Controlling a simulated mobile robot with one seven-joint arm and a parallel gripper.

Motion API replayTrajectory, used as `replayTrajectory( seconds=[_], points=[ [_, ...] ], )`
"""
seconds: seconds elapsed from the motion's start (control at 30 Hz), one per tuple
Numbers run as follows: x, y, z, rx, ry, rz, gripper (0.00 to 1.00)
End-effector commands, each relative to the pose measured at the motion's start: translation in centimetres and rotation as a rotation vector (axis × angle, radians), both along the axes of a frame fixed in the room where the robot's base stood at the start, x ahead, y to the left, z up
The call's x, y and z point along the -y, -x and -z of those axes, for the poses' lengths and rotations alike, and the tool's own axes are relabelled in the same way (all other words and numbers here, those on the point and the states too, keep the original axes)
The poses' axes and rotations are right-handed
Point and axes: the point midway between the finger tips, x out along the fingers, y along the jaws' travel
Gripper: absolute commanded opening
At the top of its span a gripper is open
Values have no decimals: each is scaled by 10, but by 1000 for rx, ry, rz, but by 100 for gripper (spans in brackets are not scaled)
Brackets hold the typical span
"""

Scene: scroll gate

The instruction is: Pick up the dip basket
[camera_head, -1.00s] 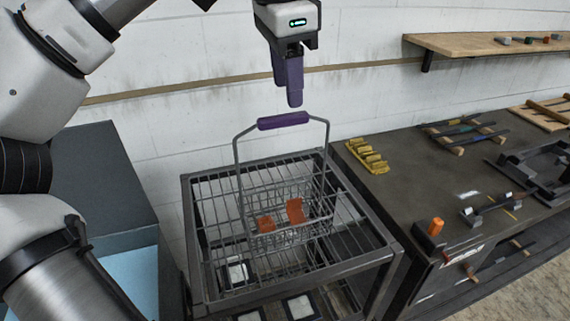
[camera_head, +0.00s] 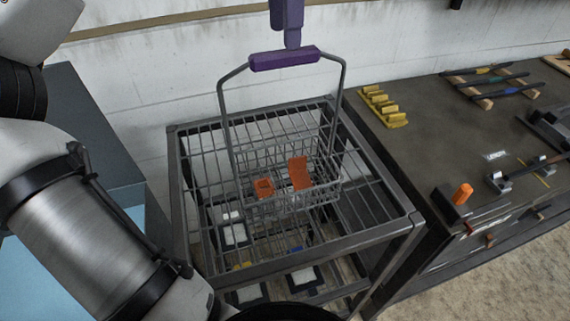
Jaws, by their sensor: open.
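The dip basket (camera_head: 243,168) is a grey wire basket with a tall wire handle and a purple grip (camera_head: 284,58). It stands upright on the grey slatted rack (camera_head: 372,235). Two orange pieces (camera_head: 301,173) lie in it. My gripper (camera_head: 287,42), with purple fingers, points down at the top edge of the picture, just above or behind the handle grip. It is open and holds nothing. The fingers line up one behind the other here, so the gap between them and whether they touch the grip cannot be told.
A dark workbench (camera_head: 440,130) with a yellow slotted block (camera_head: 383,106), tools and an orange-topped part (camera_head: 462,194) stands to the right. A grey tank (camera_head: 85,130) with light blue inside is at left. White-topped pads lie below the rack. A white wall is close behind.

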Motion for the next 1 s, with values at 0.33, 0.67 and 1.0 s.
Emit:
replayTrajectory(
  seconds=[0.33,0.67,1.0],
  points=[
    [0,1,39,-1,1,3,45],
    [0,2,79,2,-2,-3,45],
    [0,2,83,3,1,-2,38]
  ],
)
